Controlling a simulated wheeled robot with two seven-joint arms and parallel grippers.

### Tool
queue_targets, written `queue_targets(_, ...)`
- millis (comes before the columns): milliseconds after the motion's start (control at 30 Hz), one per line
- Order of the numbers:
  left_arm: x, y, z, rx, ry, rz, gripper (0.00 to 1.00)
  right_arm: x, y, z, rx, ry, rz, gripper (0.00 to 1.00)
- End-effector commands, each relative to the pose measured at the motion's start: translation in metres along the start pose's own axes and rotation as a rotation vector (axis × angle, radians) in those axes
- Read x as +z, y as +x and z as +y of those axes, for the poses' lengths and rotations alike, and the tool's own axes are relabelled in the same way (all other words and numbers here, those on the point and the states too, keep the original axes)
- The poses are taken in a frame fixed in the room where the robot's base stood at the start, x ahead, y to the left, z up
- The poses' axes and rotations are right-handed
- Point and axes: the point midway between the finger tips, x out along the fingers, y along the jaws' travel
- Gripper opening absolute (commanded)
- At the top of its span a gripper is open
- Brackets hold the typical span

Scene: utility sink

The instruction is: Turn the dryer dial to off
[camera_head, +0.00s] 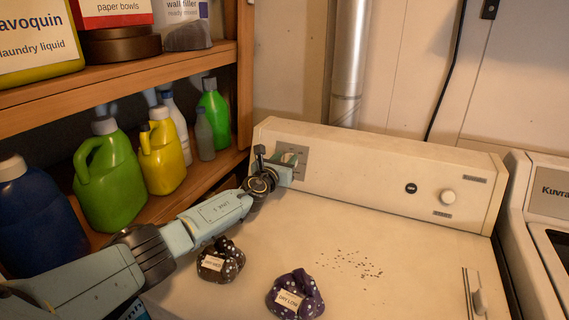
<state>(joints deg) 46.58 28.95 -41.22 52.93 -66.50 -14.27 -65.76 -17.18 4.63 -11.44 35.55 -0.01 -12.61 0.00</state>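The dryer (330,240) has a raised cream control panel (360,165) along its back edge. My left gripper (287,165) is at the left end of this panel, up against a grey plate (302,152). The gripper and wrist cover most of what is on that plate, so a dial there and its setting cannot be made out. I cannot tell whether the fingers are open or shut, or whether they touch anything. A white round knob (448,197) stands at the panel's right end, beside a small black button (411,188). My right gripper is out of view.
Two dark spotted cloth bundles with labels, one brown (221,262) and one purple (296,296), lie on the dryer top. Dark specks (352,264) are scattered nearby. Wooden shelves (150,72) with several bottles flank my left arm. Another appliance (547,200) stands at right.

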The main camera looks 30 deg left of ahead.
Motion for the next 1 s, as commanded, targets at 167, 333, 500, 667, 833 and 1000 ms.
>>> queue_targets(167, 0.0007, 0.0007, -0.0002, 0.000, 0.000, 0.000, 0.36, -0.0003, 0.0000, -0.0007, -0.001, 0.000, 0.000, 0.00)
queue_targets(333, 0.0007, 0.0005, -0.0003, 0.000, -0.001, 0.000, 0.25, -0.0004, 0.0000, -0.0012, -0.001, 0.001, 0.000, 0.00)
queue_targets(500, 0.0005, 0.0004, -0.0002, 0.000, -0.001, 0.000, 0.02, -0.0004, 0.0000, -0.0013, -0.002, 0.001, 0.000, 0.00)
queue_targets(667, 0.0004, 0.0004, -0.0003, 0.000, -0.001, 0.000, 0.00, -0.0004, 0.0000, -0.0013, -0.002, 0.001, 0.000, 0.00)
queue_targets(833, 0.0003, 0.0003, -0.0003, 0.007, -0.021, 0.000, 0.00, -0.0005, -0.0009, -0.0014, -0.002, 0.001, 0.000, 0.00)
queue_targets(1000, 0.0004, 0.0003, -0.0002, 0.030, -0.086, 0.001, 0.00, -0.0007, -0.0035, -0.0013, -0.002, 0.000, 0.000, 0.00)
